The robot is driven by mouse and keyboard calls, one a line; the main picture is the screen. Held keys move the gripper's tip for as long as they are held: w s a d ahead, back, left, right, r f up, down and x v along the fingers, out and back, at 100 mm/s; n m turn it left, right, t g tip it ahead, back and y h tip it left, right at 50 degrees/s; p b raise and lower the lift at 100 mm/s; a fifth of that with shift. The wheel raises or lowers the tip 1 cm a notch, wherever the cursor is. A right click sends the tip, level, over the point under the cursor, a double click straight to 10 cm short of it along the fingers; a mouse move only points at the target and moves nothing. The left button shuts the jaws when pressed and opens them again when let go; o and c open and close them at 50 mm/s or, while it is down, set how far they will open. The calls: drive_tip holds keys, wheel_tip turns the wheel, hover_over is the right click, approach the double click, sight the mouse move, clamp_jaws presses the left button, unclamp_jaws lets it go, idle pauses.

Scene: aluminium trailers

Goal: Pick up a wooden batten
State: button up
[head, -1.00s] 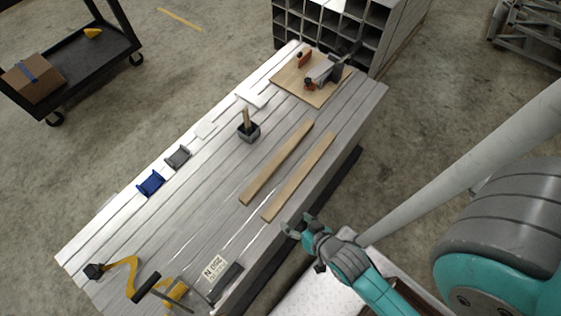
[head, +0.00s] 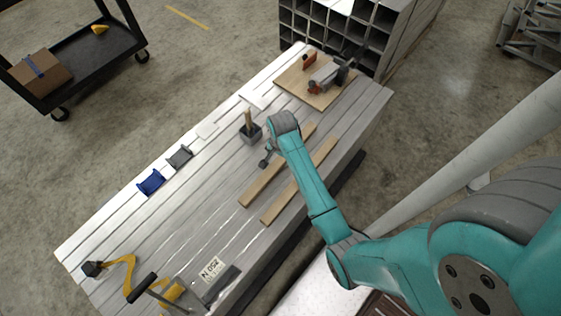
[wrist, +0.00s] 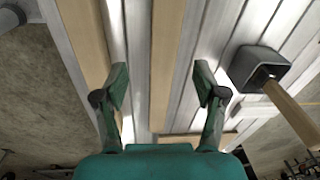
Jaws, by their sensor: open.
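Two wooden battens lie side by side on the slatted aluminium bench. The inner batten (head: 262,184) is partly hidden by my arm in the head view; the outer batten (head: 291,192) lies nearer the bench's right edge. In the wrist view, the inner batten (wrist: 165,60) runs between the fingers of my gripper (wrist: 160,88), and the outer batten (wrist: 85,40) is to the left. My gripper (head: 266,160) is open and empty, above the inner batten. I cannot tell its exact height. The fingers stand on either side of that batten in the picture, apart from it.
A board with a plane (head: 310,85) lies at the bench's far end. Blue (head: 151,182) and grey (head: 180,157) holders line the left edge. A yellow clamp (head: 130,270) is at the near end.

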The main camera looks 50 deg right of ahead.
sight(281, 162)
drive_tip(key=shift+m+g, duration=0.5)
drive_tip(key=shift+m, duration=0.1)
drive_tip(key=d+f, duration=0.1)
drive_tip(key=f, duration=0.1)
drive_tip(key=w+f, duration=0.1)
drive_tip(key=f, duration=0.2)
drive_tip(key=d+f, duration=0.1)
drive_tip(key=f, duration=0.2)
drive_tip(key=shift+w+d+f, duration=0.2)
drive_tip(key=shift+w+d, duration=0.1)
drive_tip(key=shift+d, duration=0.05)
drive_tip(key=shift+c, duration=0.3)
drive_tip(key=c, duration=1.2)
clamp_jaws()
drive_tip(key=shift+r, duration=0.15)
